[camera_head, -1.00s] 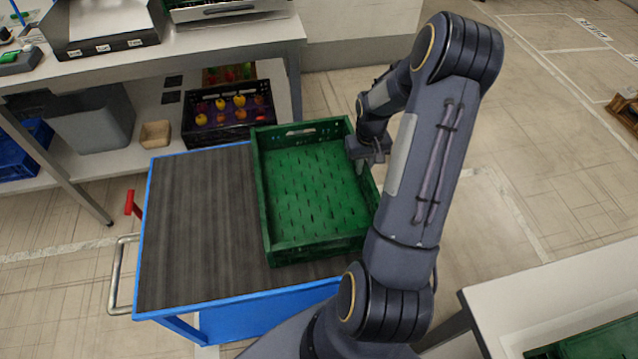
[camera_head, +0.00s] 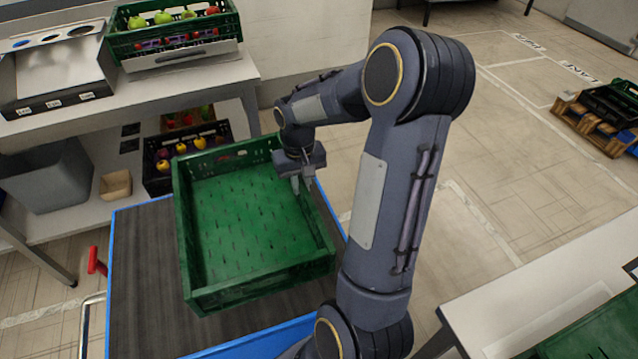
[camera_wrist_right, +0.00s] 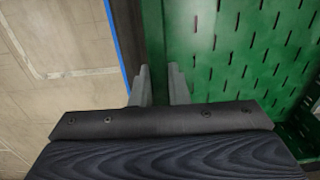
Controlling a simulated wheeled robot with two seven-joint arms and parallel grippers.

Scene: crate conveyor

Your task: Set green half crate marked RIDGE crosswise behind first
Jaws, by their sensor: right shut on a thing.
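A green crate (camera_head: 255,293), empty with a slotted floor, is over the dark top of a blue-edged cart (camera_head: 140,265). It appears raised off the cart top, with its far end past the cart's back edge. My right gripper (camera_head: 303,185) is shut on the crate's right wall. In the right wrist view, the fingers (camera_wrist_right: 158,88) straddle the wall of the green crate (camera_wrist_right: 225,60). No RIDGE marking is readable. Another green crate (camera_head: 600,335) shows partly at the bottom right. My left gripper is not in view.
A shelf unit (camera_head: 190,85) stands behind the cart, with a fruit-filled green crate (camera_head: 185,40) on top and a dark fruit crate (camera_head: 160,182) below. A pale table (camera_head: 530,305) is at the lower right. Open floor lies between. Crates on a pallet (camera_head: 605,115) are at far right.

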